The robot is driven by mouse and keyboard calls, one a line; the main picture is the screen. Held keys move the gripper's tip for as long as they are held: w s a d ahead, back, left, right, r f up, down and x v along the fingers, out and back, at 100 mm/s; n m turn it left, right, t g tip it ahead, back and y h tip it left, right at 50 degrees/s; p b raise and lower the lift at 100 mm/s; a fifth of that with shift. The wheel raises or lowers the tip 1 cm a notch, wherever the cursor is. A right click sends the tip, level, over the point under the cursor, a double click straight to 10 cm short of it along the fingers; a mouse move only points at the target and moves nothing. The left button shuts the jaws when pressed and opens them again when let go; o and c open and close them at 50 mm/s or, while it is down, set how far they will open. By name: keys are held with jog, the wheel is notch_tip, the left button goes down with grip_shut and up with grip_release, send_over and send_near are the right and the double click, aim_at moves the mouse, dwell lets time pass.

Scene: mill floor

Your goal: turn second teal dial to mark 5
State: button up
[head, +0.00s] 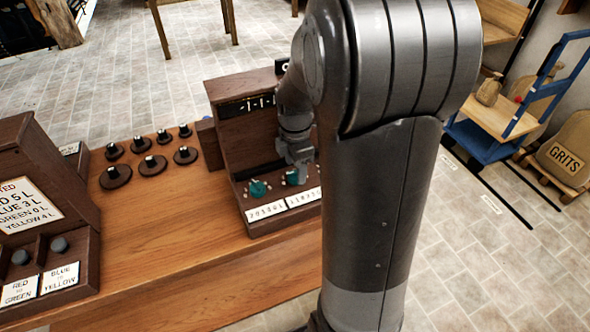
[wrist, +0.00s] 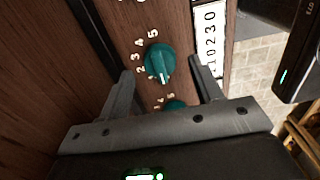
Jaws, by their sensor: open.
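In the head view two teal dials sit on the sloped front of a brown wooden console: a left one (head: 258,188) and a right one (head: 295,177). My gripper (head: 299,168) is above the right one, and my arm hides whatever lies further right. In the wrist view a teal dial (wrist: 160,59) lies between the tips of my open fingers (wrist: 160,72). Marks 2 to 5 curve round its left and upper side. Its white pointer points down, past the 2 and away from the 5. Another teal dial (wrist: 175,105) is partly hidden by my gripper.
White number cards (head: 266,210) lie below the dials. Several black knobs (head: 152,165) stand on the wooden bench left of the console (head: 238,135). Another console with labelled buttons (head: 60,245) is at far left. A blue cart (head: 490,140) stands on the floor at right.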

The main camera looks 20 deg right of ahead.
jog(key=shift+f, duration=1.1)
jog(key=c, duration=1)
